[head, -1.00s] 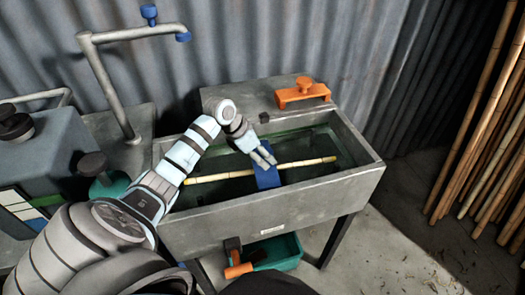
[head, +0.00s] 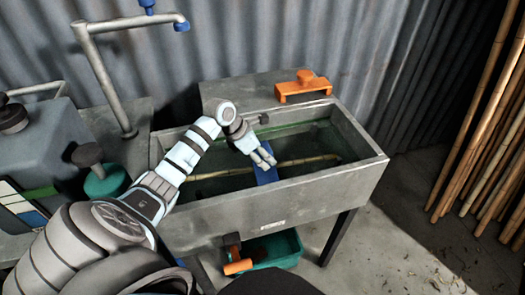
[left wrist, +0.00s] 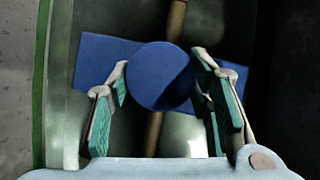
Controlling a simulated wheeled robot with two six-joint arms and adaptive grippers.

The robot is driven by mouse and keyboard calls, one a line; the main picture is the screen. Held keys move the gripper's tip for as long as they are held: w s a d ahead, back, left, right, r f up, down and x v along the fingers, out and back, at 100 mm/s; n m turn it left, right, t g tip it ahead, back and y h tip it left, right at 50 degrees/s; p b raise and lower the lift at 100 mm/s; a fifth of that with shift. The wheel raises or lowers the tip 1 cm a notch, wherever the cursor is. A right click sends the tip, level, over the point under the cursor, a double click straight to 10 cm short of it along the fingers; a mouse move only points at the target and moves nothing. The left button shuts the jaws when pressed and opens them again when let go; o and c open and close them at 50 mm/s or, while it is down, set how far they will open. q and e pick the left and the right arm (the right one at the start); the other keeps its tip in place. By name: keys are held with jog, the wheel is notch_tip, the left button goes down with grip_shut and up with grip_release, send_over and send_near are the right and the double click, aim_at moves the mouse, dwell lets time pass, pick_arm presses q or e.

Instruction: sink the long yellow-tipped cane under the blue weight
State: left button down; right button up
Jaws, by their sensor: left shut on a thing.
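The blue weight (head: 266,174) is in the grey trough, lying across the cane (head: 308,161). The cane runs lengthwise along the trough and looks dull and dim, as if under the water. My left gripper (head: 265,161) reaches into the trough and is shut on the weight. In the left wrist view, the fingers of my left gripper (left wrist: 160,78) stand on either side of the weight's round knob (left wrist: 158,76). The cane (left wrist: 177,20) passes beneath the weight there. My right gripper is out of view.
The trough (head: 270,211) has raised walls around the water. A tap pipe (head: 100,75) stands at the left. A teal bin (head: 272,250) is below, and several canes (head: 490,140) lean at the right.

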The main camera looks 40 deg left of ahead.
pick_arm(q)
jog(key=shift+f+b, duration=0.8)
jog(key=shift+f, duration=0.15)
jog(key=c, duration=0.7)
grip_release()
jog(key=shift+c, duration=0.2)
jog(key=shift+s, duration=0.1)
